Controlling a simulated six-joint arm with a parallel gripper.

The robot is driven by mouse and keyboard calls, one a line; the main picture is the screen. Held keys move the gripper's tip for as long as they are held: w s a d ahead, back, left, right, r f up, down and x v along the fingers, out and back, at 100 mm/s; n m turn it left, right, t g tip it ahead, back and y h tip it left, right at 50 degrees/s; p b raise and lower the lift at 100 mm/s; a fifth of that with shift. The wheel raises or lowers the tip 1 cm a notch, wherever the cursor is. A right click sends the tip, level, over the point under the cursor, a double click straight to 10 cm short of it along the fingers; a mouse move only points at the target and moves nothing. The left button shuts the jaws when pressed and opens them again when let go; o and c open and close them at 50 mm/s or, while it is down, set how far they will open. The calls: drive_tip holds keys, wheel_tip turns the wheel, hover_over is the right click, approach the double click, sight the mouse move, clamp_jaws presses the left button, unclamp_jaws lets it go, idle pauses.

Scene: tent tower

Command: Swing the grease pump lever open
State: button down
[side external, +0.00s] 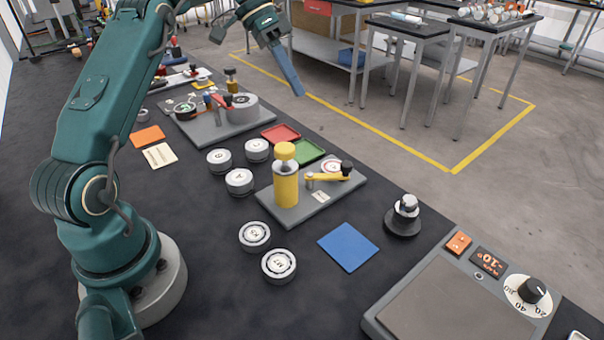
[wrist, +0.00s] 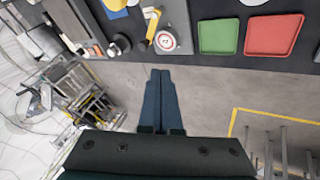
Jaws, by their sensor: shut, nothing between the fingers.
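The grease pump is a yellow cylinder with a yellow cap (side external: 286,186) standing upright on a grey base plate (side external: 285,214). Its yellow lever (side external: 326,178) lies low on the same plate, with a silver pivot at its left end and a black knob by its right end. In the wrist view the lever (wrist: 152,25) shows at the top, beside a round white dial (wrist: 166,41); the pump is cut off by the top edge. My gripper (side external: 299,92) has blue fingers, shut and empty, held high and well away from the lever. In the wrist view the fingertips (wrist: 160,71) point toward the table edge.
A red tray (side external: 281,134) and a green tray (side external: 310,151) lie behind the pump. Several round grey weights stand to its left. A blue mat (side external: 348,245), a dark knob stand (side external: 402,220) and a grey scale (side external: 450,300) lie nearer the front. Open floor lies beyond the table edge.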

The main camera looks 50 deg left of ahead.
drive_tip(key=r, duration=0.1)
approach(331, 169)
drive_tip(key=shift+t+h, duration=0.3)
drive_tip(key=shift+t, duration=0.1)
drive_tip(key=w+f, duration=0.1)
drive_tip(key=w+d+f, duration=0.1)
drive_tip(key=f, duration=0.1)
drive_tip(key=shift+w, duration=0.3)
drive_tip(key=d, duration=0.2)
drive_tip(key=shift+s+d+f, duration=0.15)
drive_tip(key=shift+d+f, duration=0.05)
drive_tip(key=shift+d, duration=0.2)
drive_tip(key=shift+s+d, duration=0.15)
drive_tip(key=shift+d, duration=0.55)
